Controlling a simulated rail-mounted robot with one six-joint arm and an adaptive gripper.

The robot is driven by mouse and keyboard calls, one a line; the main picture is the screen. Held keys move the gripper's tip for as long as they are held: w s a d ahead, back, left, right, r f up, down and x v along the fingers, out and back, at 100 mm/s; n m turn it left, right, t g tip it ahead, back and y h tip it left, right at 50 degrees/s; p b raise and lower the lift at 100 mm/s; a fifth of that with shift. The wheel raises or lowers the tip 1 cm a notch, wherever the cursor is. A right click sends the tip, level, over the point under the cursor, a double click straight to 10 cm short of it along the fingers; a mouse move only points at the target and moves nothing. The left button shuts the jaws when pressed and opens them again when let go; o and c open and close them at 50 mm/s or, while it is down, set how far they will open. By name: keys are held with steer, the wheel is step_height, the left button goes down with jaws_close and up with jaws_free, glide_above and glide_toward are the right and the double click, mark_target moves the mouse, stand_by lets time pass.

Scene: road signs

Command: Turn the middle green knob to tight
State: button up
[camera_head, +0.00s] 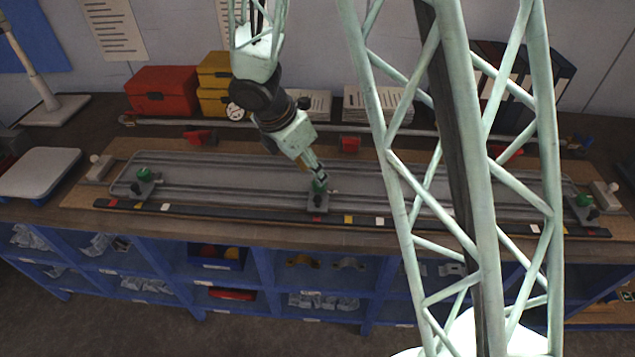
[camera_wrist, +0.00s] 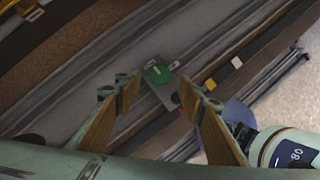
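The middle green knob (camera_head: 319,186) sits on a small grey clamp block (camera_head: 317,203) at the front rail of the long grey sign panel. It also shows in the wrist view (camera_wrist: 158,73), round and green with a pale mark on top. My gripper (camera_head: 318,174) is right above the knob in the head view. In the wrist view my gripper (camera_wrist: 160,100) has its two wood-coloured fingers spread apart, with the knob beyond the tips and between them. Nothing is held. Whether a fingertip touches the knob cannot be told. Other green knobs stand at the left end (camera_head: 144,174) and right end (camera_head: 583,200).
The grey panel (camera_head: 230,178) lies along the workbench. A dark strip with coloured squares (camera_head: 260,215) runs along its front. Red (camera_head: 162,90) and yellow boxes (camera_head: 214,70) stand behind. Red clamps (camera_head: 349,145) lie along the back rail. My pale lattice column hides part of the bench's right side.

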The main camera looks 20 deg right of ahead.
steer(key=shift+b+x, duration=0.75)
steer(key=shift+x, duration=2.15)
steer(key=c, duration=0.8)
steer(key=shift+c, duration=0.2)
